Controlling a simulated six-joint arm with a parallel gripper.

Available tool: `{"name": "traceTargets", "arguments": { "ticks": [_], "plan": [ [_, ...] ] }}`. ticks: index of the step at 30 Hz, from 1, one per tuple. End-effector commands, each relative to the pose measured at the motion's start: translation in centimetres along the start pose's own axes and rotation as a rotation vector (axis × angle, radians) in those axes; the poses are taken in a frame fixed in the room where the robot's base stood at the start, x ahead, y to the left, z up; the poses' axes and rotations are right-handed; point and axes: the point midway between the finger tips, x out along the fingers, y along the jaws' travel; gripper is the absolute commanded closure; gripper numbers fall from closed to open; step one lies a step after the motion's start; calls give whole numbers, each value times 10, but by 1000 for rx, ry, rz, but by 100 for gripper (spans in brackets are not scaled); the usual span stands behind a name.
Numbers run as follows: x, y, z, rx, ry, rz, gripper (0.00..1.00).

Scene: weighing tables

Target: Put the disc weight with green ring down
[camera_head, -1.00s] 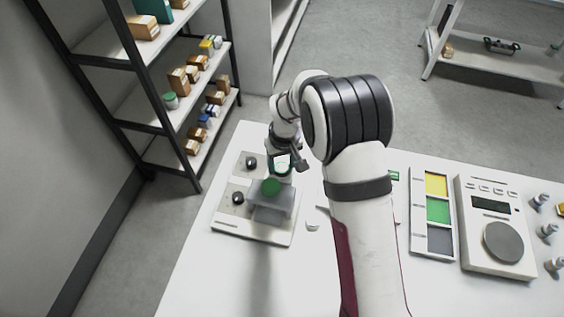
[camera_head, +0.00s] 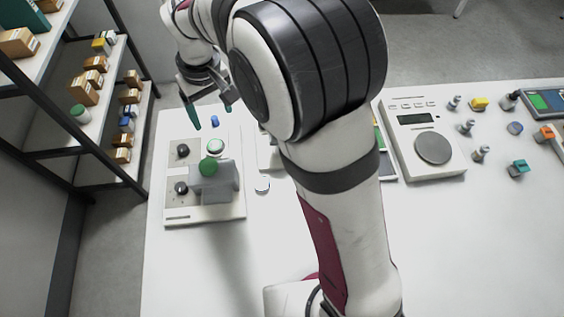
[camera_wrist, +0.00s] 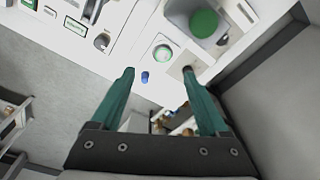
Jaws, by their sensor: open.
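The disc weight with green ring (camera_head: 215,146) lies flat on the white plate (camera_head: 231,211), behind the grey block with the green cap (camera_head: 207,168). It also shows in the wrist view (camera_wrist: 162,53), beyond my fingertips, with nothing gripping it. My gripper (camera_head: 213,116) has two green fingers spread apart and empty. It is above and behind the disc in the head view. In the wrist view my gripper (camera_wrist: 158,71) has clear space between its fingers.
Two black knobs (camera_head: 182,150) stand on the plate's left. A small blue item (camera_head: 214,121) is near the plate's far edge. A scale (camera_head: 433,147) stands further right. Shelves (camera_head: 108,165) stand at left. The front table is clear.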

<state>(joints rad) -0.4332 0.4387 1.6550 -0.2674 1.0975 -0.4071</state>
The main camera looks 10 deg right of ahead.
Motion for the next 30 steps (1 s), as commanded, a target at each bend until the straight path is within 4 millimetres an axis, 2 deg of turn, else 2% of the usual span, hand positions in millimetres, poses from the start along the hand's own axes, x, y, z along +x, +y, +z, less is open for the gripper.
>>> {"name": "traceTargets", "arguments": {
  "ticks": [2, 4, 5, 6, 9, 12, 16, 30],
  "plan": [
    [-32, 19, 42, 148, -8, -9, 22],
    [-59, 33, 100, 342, -30, -25, 22],
    [-68, 35, 127, 428, -39, -33, 22],
    [-76, 34, 162, 540, -52, -44, 22],
    [-82, 22, 238, 788, -81, -70, 22],
    [-76, 7, 283, 951, -103, -88, 22],
    [-71, -2, 302, 1023, -115, -98, 22],
    [-71, -2, 301, 1018, -115, -97, 22]
  ]
}}
